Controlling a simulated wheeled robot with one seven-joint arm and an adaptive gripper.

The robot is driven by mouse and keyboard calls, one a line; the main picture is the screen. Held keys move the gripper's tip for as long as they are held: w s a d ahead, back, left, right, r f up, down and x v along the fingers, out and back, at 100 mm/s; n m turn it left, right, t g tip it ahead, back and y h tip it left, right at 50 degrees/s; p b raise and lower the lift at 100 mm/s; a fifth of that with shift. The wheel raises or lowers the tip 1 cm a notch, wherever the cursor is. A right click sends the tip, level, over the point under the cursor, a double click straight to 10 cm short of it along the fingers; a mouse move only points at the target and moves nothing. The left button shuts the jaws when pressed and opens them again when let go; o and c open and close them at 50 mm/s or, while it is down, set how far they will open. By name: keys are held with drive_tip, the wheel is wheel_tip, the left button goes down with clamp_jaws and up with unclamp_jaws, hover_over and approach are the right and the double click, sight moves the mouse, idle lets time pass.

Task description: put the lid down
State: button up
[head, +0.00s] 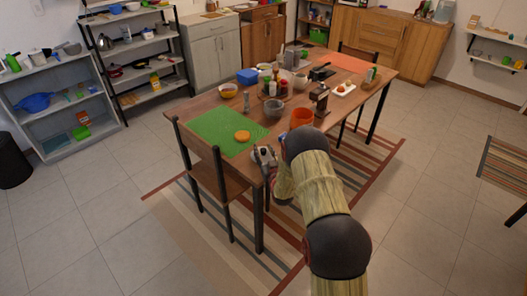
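My gripper (265,155) is at the near edge of the wooden table (262,124), close to the right corner of a green mat (222,131). It is small and partly hidden by my arm, so I cannot tell whether it is open or shut, or whether it holds a lid. A flat round orange thing (242,136) lies on the green mat, left of and beyond my gripper; I cannot tell whether it is a lid. Several spice dispensers (274,84) stand near the middle of the table.
A grey bowl (274,111) and an orange pot (302,118) stand just beyond my gripper. A chair (213,168) stands at the left end. The green mat has bare room around the orange disc.

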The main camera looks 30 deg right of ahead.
drive_tip(key=shift+r, duration=0.15)
drive_tip(key=s+a+p, duration=0.2)
drive_tip(key=s+p, duration=0.1)
drive_tip(key=s, duration=0.8)
drive_tip(key=w+a+r+g, duration=0.2)
drive_tip(key=w+a+r, duration=0.1)
drive_tip(key=r, duration=0.8)
drive_tip(key=s+a+r+n+g+y, duration=0.1)
drive_tip(key=s+a+r+g, duration=0.45)
drive_tip(key=r, duration=0.65)
drive_tip(key=s+a+r+g, duration=0.1)
drive_tip(key=s+a, duration=0.3)
drive_tip(key=s, duration=0.8)
drive_tip(key=s+a+r+g+y, duration=0.1)
drive_tip(key=s+a+r+g, duration=0.1)
drive_tip(key=s, duration=1.1)
drive_tip(key=s+a+r+n+g+y, duration=0.1)
drive_tip(key=s+a+r, duration=0.3)
drive_tip(key=s, duration=0.8)
drive_tip(key=shift+s+a+r+g, duration=0.3)
drive_tip(key=shift+s+a+g, duration=0.1)
drive_tip(key=shift+a, duration=0.45)
